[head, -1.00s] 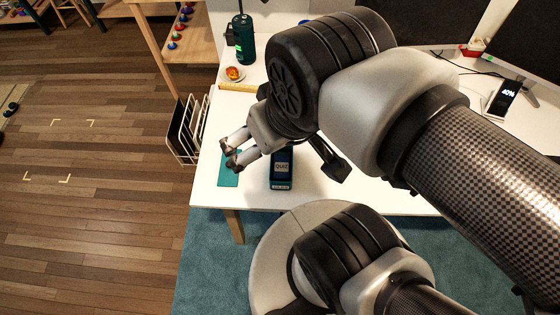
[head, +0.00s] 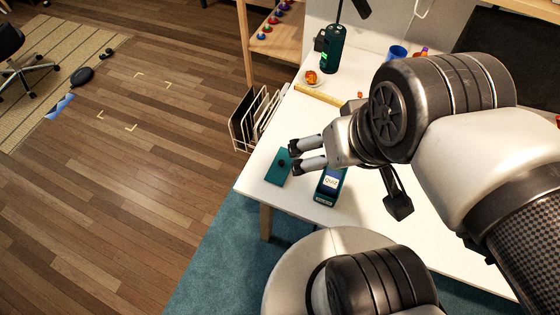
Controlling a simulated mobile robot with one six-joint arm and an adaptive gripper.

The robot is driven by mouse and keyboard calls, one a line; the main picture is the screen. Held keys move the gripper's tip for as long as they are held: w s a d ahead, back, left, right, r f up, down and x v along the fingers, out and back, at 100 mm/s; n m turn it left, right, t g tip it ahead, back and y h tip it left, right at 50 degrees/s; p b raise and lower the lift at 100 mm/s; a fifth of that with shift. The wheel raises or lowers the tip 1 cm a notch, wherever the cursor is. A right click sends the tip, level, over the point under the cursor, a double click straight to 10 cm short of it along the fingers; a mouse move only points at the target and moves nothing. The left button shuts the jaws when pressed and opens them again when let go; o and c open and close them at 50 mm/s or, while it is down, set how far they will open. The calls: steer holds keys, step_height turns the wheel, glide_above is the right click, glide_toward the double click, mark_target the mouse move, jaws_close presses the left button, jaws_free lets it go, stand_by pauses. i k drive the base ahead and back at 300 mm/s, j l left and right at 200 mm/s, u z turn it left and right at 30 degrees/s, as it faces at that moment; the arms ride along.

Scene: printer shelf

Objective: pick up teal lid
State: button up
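The teal lid (head: 274,174) is a flat plate with a small dark knob, lying near the white table's left front edge. A dark teal box (head: 323,196) with a white "QUIZ" label stands on the table to the right of the lid. My gripper (head: 296,157) is in front of the lid's right side in the picture, its two fingers apart and pointing left. Nothing shows between the fingers. I cannot tell how high the fingertips are above the lid. My gripper hides part of the lid's right side and the far end of the box.
Open wood floor (head: 130,190) lies to the left.

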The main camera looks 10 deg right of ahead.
mark_target(280, 168)
steer(key=i+j+z, duration=0.15)
steer(key=j, duration=0.3)
steer(key=i+j+z, duration=0.2)
steer(key=j, duration=0.3)
steer(key=i+j+z, duration=0.15)
steer(key=j, duration=0.3)
steer(key=j+z, duration=0.2)
steer(key=j, duration=0.3)
